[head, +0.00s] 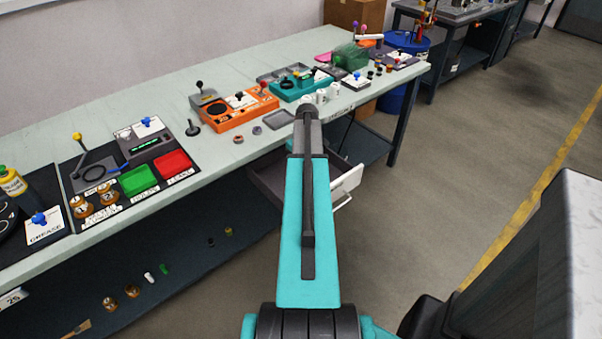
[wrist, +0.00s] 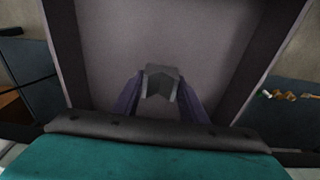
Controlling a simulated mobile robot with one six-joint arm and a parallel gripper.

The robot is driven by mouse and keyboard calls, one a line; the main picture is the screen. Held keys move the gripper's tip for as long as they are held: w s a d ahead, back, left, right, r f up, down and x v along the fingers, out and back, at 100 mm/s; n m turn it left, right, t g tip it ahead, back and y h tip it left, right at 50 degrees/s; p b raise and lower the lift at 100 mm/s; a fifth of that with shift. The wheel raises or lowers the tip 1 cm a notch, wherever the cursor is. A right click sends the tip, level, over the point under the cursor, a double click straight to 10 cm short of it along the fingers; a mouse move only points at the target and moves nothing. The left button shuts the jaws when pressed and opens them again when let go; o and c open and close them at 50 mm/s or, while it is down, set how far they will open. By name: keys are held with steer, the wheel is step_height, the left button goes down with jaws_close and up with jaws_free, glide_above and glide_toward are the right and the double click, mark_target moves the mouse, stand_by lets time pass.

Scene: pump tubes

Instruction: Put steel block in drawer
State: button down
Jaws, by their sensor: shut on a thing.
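The steel block (wrist: 161,82) is a small grey piece between the fingertips of my gripper (wrist: 158,95) in the wrist view. The gripper is shut on it. The open drawer (wrist: 205,45) fills most of the wrist view, and the block is seen over its bare grey bottom. I cannot tell whether the block touches the bottom. In the head view the drawer (head: 345,184) is pulled out under the bench edge, with a pale front. My arm hides part of the drawer, and hides the gripper and block there.
The bench (head: 120,105) above the drawer carries orange and teal fixtures, red and green trays and small parts. Its edge runs close beside my arm. A lower shelf (head: 190,260) holds several loose parts. Open floor (head: 450,150) lies to the right.

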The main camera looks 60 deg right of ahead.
steer(key=shift+f, duration=1.85)
steer(key=shift+f, duration=0.1)
steer(key=c, duration=1.1)
jaws_free()
steer(key=shift+s+a+r+b, duration=0.1)
steer(key=shift+s+r, duration=0.15)
steer(key=shift+r, duration=1.75)
steer(key=shift+s+a+r+b, duration=0.1)
steer(key=shift+s+r, duration=0.15)
steer(key=shift+r, duration=1.8)
steer(key=shift+s+a+r+b, duration=0.1)
steer(key=shift+s+r, duration=0.15)
steer(key=shift+r, duration=1.75)
steer(key=shift+r, duration=0.1)
